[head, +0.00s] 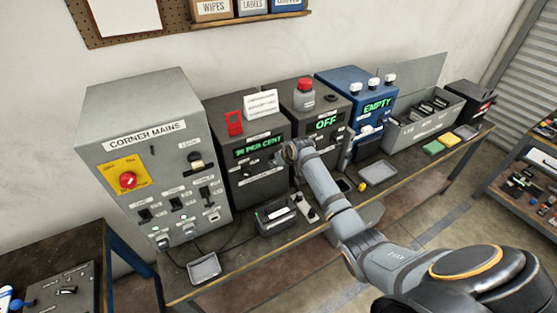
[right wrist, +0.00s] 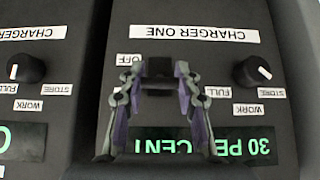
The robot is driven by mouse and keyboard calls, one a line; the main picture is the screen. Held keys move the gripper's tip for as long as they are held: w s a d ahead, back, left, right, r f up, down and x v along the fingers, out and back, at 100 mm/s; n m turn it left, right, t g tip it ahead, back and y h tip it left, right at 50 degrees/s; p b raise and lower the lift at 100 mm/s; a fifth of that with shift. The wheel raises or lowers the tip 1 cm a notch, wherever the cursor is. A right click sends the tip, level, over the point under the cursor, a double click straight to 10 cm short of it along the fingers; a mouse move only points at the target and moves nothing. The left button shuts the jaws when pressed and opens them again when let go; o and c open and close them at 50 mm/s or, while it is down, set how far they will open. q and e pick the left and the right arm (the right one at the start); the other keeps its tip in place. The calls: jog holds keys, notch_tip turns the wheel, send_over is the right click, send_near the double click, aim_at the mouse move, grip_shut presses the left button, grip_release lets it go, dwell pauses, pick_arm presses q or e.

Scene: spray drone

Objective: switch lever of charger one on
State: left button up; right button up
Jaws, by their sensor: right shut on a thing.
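Charger one (head: 240,185) is the dark cabinet right of the corner mains box. Its green display reads about 30 per cent and shows upside down in the right wrist view (right wrist: 255,146). My right gripper (right wrist: 160,70) is at the charger's front panel, its two fingers closed together on a small dark piece, which looks like the lever, beside the OFF label (right wrist: 130,60). In the head view, my right gripper (head: 290,152) is mostly hidden by the arm. My left gripper is not in view.
A knob (right wrist: 252,71) with STORE, WORK and FULL labels sits beside the gripper. The neighbouring charger (head: 325,120) reads OFF; a blue box (head: 345,85) reads EMPTY. The corner mains box (head: 140,100) stands left. A black battery-like case (head: 275,217) is on the bench in front.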

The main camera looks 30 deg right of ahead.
dwell(0.3)
jog(key=o, duration=1.2)
jog(key=shift+s+r, duration=0.15)
jog(key=shift+r, duration=0.05)
jog(key=v, duration=1.1)
jog(key=shift+s+r, duration=0.2)
